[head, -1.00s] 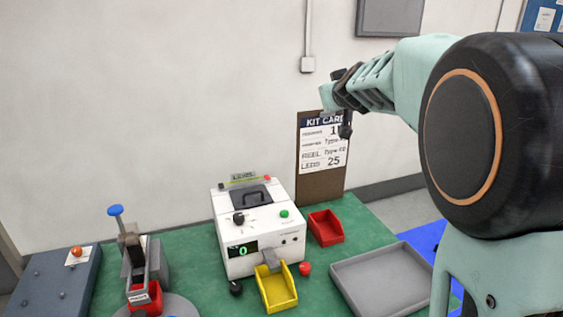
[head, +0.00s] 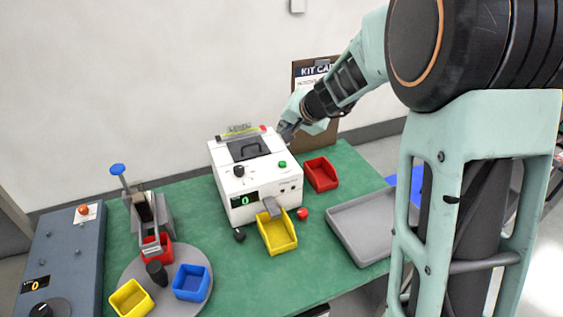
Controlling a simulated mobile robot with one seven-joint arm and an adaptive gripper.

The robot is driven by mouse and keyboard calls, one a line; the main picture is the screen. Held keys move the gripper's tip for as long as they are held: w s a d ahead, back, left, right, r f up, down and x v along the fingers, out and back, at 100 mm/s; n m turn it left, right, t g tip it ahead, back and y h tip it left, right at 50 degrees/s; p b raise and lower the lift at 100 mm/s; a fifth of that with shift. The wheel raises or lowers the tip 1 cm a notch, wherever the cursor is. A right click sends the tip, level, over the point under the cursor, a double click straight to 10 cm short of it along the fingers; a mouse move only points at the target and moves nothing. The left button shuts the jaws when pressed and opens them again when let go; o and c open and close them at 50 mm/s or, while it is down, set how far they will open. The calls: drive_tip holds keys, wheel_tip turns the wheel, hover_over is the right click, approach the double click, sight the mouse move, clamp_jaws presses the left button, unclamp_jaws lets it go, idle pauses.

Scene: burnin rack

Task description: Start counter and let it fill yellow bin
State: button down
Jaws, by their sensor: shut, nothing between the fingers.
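The white counter (head: 240,190) stands on the green mat, with a dark hatch and handle on top. Its display (head: 244,199) reads 0. A green button (head: 282,164) and a black knob (head: 239,171) are on its sloped face. A yellow bin (head: 278,238) sits under the grey chute (head: 271,207) at its front; no parts show in it. My gripper (head: 284,134) is shut and empty, just beyond the counter's back right corner, above and behind the green button. It appears apart from the button.
A red bin (head: 321,174) and grey tray (head: 350,220) lie right of the counter. A red knob (head: 302,213) is beside the yellow bin. A turntable (head: 165,270) with several bins and a grey control box (head: 62,262) are at left. The kit card (head: 312,72) stands behind.

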drive_tip(key=shift+f, duration=0.1)
drive_tip(key=b, duration=0.6)
hover_over(284, 164)
wheel_tip(284, 164, down, 7)
drive_tip(key=shift+f+b, duration=0.75)
drive_tip(key=shift+b, duration=0.2)
drive_tip(key=shift+f, duration=0.1)
idle(0.4)
drive_tip(key=shift+f+b, duration=0.35)
drive_tip(key=shift+b, duration=0.35)
drive_tip(key=shift+f+b, duration=0.5)
drive_tip(key=shift+b, duration=0.1)
idle(0.4)
drive_tip(key=shift+r, duration=0.1)
drive_tip(key=shift+r+p, duration=0.65)
drive_tip(key=shift+r, duration=0.2)
